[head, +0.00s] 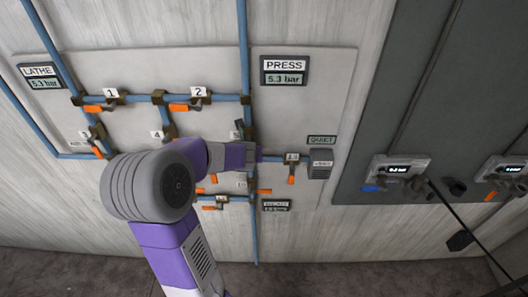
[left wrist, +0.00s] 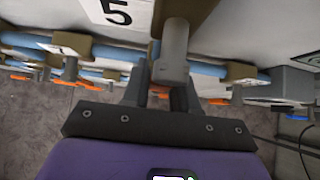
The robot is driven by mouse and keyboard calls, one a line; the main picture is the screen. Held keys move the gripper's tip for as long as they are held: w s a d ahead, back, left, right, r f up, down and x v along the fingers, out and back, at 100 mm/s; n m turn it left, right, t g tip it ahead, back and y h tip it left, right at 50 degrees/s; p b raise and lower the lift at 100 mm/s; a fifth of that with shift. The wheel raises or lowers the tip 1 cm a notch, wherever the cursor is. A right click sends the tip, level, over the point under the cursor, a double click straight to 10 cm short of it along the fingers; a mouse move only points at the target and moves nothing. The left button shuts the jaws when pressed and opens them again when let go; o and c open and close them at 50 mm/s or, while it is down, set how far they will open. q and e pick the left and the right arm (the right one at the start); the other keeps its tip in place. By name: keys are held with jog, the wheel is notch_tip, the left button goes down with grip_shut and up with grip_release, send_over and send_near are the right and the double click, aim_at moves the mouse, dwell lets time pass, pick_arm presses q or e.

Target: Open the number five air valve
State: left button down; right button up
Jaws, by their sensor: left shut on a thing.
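The number 5 label (left wrist: 118,12) is at the top of the left wrist view. Beside it are a brass valve body (left wrist: 190,14) and a grey valve part (left wrist: 173,48) that reaches down between my fingers. My left gripper (left wrist: 163,88) is shut on the number five valve's handle; the fingers hide part of it. In the head view, my left gripper (head: 251,152) is at the pipe junction in the middle of the panel. A valve (head: 240,130) shows just above it. Its number cannot be read there. My right gripper is in neither view.
Valves labelled 1 (head: 110,93), 2 (head: 199,92) and 4 (head: 157,134), with orange handles, sit on blue pipes around my arm. A PRESS gauge (head: 284,71) reads about 5.3 bar. A dark panel (head: 435,90) with more gauges is at right.

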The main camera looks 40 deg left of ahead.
pick_arm(q)
jog(key=shift+s+a, duration=0.1)
dwell(0.4)
jog(key=c, duration=1)
grip_release()
jog(key=shift+o, duration=0.2)
jog(key=p+v, duration=0.2)
jog(key=v, duration=0.5)
jog(key=shift+d+r, duration=0.2)
jog(key=shift+d, duration=0.05)
jog(key=shift+s, duration=0.1)
